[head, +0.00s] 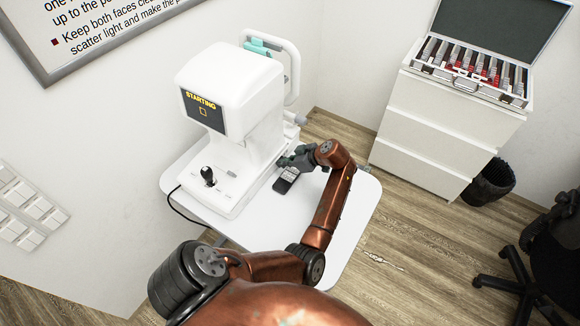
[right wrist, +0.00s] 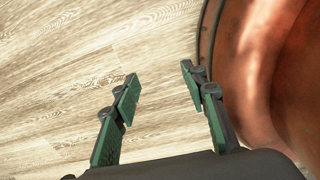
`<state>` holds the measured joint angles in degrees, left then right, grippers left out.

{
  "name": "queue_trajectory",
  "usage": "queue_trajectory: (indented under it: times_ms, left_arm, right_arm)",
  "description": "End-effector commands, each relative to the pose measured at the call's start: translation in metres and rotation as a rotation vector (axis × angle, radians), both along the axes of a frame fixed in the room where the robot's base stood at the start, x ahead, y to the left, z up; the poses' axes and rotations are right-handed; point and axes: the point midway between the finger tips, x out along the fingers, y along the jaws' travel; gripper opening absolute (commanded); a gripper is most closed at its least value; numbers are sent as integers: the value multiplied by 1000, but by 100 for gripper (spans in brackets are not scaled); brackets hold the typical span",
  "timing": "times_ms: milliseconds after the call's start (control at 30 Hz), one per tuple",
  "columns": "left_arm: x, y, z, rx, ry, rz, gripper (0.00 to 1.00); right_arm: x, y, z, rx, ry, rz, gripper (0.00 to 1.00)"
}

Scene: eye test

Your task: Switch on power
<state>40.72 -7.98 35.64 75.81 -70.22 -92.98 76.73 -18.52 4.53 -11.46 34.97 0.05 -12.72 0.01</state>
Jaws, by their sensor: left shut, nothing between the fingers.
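A white eye-test machine (head: 236,86) stands on a white table (head: 348,222) in the head view. Its dark screen (head: 203,111) is lit and reads "STARTING" in yellow above a small square symbol. A black joystick (head: 208,177) stands on its base. My left gripper (head: 288,160) is shut and empty at the right side of the machine's base. I cannot tell whether its fingertips touch the machine, and any switch there is hidden. My right gripper (right wrist: 158,88) is open and empty in the right wrist view, above the wooden floor.
A small black device (head: 286,181) lies on the table below the left gripper. A white drawer unit (head: 440,130) with an open lens case (head: 475,70) stands at right. A black cable (head: 180,211) hangs at left.

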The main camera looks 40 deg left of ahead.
Motion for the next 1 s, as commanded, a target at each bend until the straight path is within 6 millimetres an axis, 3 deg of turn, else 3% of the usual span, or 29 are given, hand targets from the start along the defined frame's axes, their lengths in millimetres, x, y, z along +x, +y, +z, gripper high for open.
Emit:
queue_trajectory:
  times_ms: [33, 100, 167, 300, 433, 567, 833, 1000]
  left_arm:
    - [-1, 1, -1, 2, 3, 3, 0]
    - [1, -1, -2, 1, 3, -1, 0]
    - [4, -2, -3, 0, 3, -6, 0]
    - [10, -5, -4, -1, 4, -10, 0]
    - [16, -5, -5, -1, 3, -11, 0]
    - [20, -5, -4, 0, 4, -9, 0]
    - [20, -4, -1, 2, 2, -6, 0]
    - [19, -10, -1, 0, 3, -5, 0]
  right_arm:
    - [-14, -1, 0, -1, 17, -2, 40]
    - [-18, -1, 0, -2, 24, -3, 40]
    - [-8, -2, -1, -3, 13, 1, 40]
    - [34, -2, -5, 0, -40, 11, 40]
    - [51, 0, -9, 3, -62, 15, 40]
    - [46, 0, -12, 1, -52, 15, 40]
    - [11, 0, -11, 1, -10, 4, 40]
    - [10, 0, -11, 0, -9, 4, 40]
